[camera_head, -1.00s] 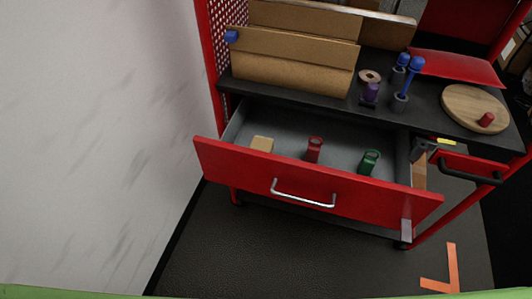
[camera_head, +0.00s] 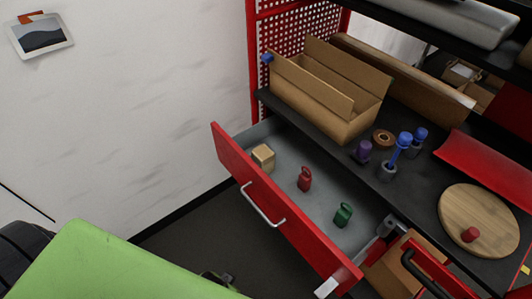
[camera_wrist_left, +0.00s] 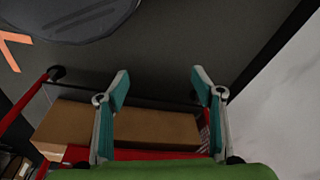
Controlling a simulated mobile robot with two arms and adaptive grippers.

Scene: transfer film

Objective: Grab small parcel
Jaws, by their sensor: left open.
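The small parcel (camera_head: 264,157), a little tan box, sits in the open red drawer (camera_head: 262,205) near its far left end. A red item (camera_head: 304,180) and a green item (camera_head: 343,215) stand apart from it in the same drawer. In the left wrist view my left gripper (camera_wrist_left: 160,85) is open, with its two teal-padded fingers apart and nothing between the tips. The parcel cannot be made out in that view. My right gripper is not in view.
Above the drawer, a black worktop holds an open cardboard box (camera_head: 322,95), a purple item (camera_head: 362,151), blue-topped tools (camera_head: 403,141) and a round wooden board (camera_head: 479,220). A white wall (camera_head: 130,110) stands at the left. In the wrist view a brown box (camera_wrist_left: 150,125) lies beyond the fingers.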

